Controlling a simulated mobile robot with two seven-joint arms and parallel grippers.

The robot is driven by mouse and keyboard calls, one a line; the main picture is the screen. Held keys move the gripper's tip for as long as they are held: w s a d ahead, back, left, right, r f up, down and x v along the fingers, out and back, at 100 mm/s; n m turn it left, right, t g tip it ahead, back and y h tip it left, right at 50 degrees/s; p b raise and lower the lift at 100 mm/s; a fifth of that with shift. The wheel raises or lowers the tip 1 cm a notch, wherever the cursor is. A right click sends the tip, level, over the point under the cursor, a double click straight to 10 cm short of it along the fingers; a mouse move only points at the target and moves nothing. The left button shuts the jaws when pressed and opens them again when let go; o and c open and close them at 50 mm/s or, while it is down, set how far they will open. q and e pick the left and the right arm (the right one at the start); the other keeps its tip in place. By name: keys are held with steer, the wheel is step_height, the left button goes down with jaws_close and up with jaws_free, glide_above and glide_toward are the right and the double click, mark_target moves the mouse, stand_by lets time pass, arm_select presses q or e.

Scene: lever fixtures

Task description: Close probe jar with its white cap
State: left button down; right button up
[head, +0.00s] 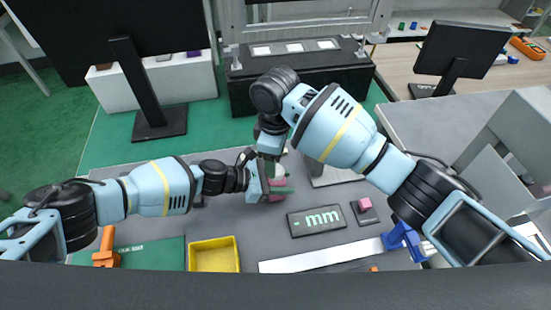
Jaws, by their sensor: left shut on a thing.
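My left gripper (277,188) is level and shut around a small pink body, seemingly the probe jar (278,182), near the middle of the table. A small whitish round part, possibly the white cap (279,170), shows just above the pink body. I cannot tell whether it sits on the jar or is apart from it. My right gripper (272,165) points down right above the jar. Its fingers are mostly hidden by its own wrist and the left gripper, so its opening is unclear.
A dark plate marked "- mm" (317,221) and a pink block on a dark base (365,205) lie to the right. A yellow tray (214,256), a green board (150,250) and a long white strip (320,257) lie in front. A black fixture (300,75) stands behind.

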steer(key=shift+o, duration=0.4)
steer(key=o, duration=0.5)
steer(key=shift+r, duration=0.1)
step_height(320, 180, up, 12)
steer(key=shift+f, duration=0.1)
arm_select(q)
steer(key=c, duration=0.7)
jaws_free()
steer(key=shift+c, duration=0.2)
steer(key=shift+a, duration=0.1)
steer(key=shift+p+v, duration=0.3)
steer(key=shift+v, duration=3.5)
arm_select(e)
steer(key=shift+r, duration=0.8)
